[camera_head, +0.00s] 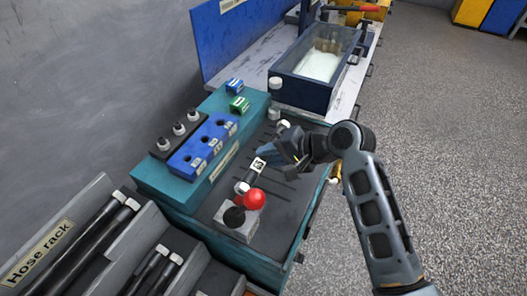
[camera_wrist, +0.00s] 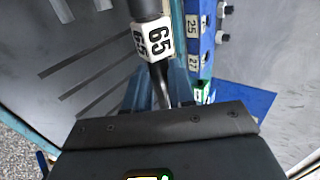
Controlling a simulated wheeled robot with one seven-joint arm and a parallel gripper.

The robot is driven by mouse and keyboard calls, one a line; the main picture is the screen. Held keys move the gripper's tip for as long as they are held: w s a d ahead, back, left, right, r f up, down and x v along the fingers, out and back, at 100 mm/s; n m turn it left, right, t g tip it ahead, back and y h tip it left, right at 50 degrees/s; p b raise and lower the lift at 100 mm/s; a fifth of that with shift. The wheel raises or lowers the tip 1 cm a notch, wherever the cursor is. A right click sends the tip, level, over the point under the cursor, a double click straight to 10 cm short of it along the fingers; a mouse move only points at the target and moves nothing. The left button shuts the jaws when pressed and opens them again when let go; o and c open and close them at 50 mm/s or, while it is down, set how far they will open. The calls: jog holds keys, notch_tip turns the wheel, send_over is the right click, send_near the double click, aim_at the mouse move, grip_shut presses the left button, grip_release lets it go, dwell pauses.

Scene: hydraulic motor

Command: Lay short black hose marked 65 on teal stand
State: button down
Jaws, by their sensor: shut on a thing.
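The short black hose (camera_head: 252,177) has silver end fittings and a white label. In the wrist view the label (camera_wrist: 157,38) reads 65. My gripper (camera_head: 283,153) is shut on the hose near its middle, above the dark mat. The exact gap between hose and mat cannot be told. The teal stand (camera_head: 147,178) is a raised teal block left of my gripper, at the back of the dark-topped teal bench (camera_head: 285,262).
A blue block (camera_head: 187,160) with holes and a black block with silver fittings sit on the teal stand. A red ball knob (camera_head: 254,199) on a grey base stands near the hose. A hose rack (camera_head: 70,240) is at lower left. A dark tank (camera_head: 315,75) stands behind.

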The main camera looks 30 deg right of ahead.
jog(key=shift+f+b, duration=0.6)
jog(key=shift+f, duration=0.7)
jog(key=b, duration=0.5)
send_over(270, 185)
notch_tip(270, 185, down, 4)
jog(key=shift+a+f, duration=0.1)
jog(key=shift+a, duration=0.05)
jog(key=shift+f, duration=0.85)
jog(key=shift+f+b, duration=0.4)
jog(key=shift+f, duration=0.05)
jog(key=c, duration=0.9)
grip_release()
jog(key=shift+f, duration=0.2)
jog(key=shift+s+f, duration=0.2)
jog(key=v, duration=0.7)
jog(key=shift+w+r, duration=0.15)
jog(key=shift+r, duration=0.55)
